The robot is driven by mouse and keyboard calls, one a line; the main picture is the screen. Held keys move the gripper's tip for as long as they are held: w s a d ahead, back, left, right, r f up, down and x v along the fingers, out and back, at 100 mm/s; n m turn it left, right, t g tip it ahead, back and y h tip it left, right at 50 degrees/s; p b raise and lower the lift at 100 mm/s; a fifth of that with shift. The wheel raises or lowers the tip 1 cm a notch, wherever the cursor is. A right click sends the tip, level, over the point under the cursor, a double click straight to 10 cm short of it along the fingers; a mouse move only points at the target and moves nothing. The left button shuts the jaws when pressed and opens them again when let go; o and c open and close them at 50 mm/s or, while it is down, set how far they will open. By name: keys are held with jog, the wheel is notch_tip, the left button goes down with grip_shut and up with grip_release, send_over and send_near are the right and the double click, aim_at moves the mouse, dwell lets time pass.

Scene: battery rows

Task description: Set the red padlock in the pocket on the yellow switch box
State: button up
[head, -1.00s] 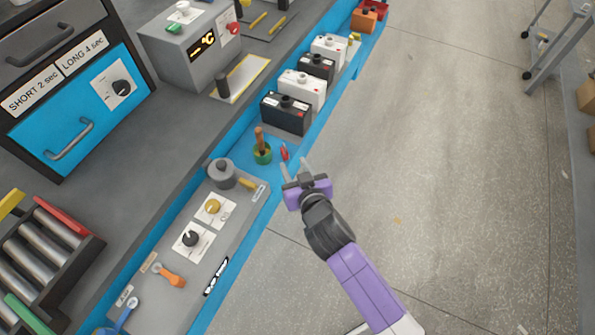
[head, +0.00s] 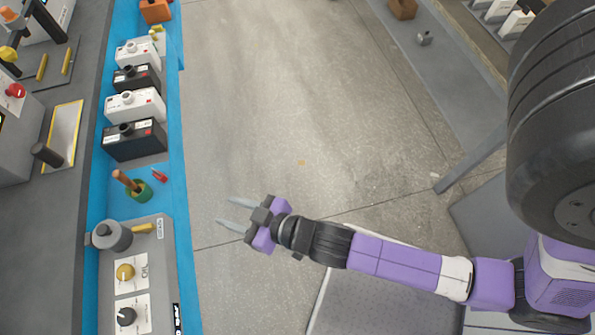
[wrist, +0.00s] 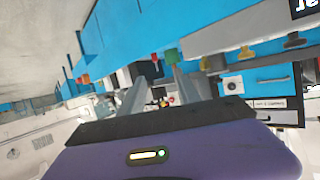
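A small red object (head: 159,175), probably the red padlock, lies on the blue bench strip in the head view, beside a green cup (head: 139,189). It is too small to make out in detail. My gripper (head: 229,213) is open and empty. It hangs over the floor to the right of the bench edge, its fingers pointing left, apart from the red object. The two spread fingers (wrist: 160,90) also show in the wrist view. I cannot clearly identify the yellow switch box; a small yellow item (head: 157,32) sits at the bench's far end.
Several black and white batteries (head: 134,139) stand in a row along the blue bench (head: 177,215). A grey panel (head: 160,262) with knobs and a grey cylinder (head: 112,236) is nearer. The floor (head: 300,110) right of the bench is clear. A large black wheel-like shape fills the right side.

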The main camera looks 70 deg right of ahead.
jog(key=r+v, duration=0.1)
jog(key=v, duration=1.1)
jog(key=shift+w+d+n+y, duration=0.15)
jog(key=shift+d+n+y, duration=0.15)
jog(key=shift+d, duration=0.05)
jog(key=shift+o, duration=0.7)
jog(key=s+d+r+t, duration=0.1)
jog(key=s+r, duration=0.6)
jog(key=r, duration=0.2)
jog(key=shift+s+d+r, duration=0.15)
jog(key=shift+s+d, duration=0.1)
jog(key=shift+d, duration=0.05)
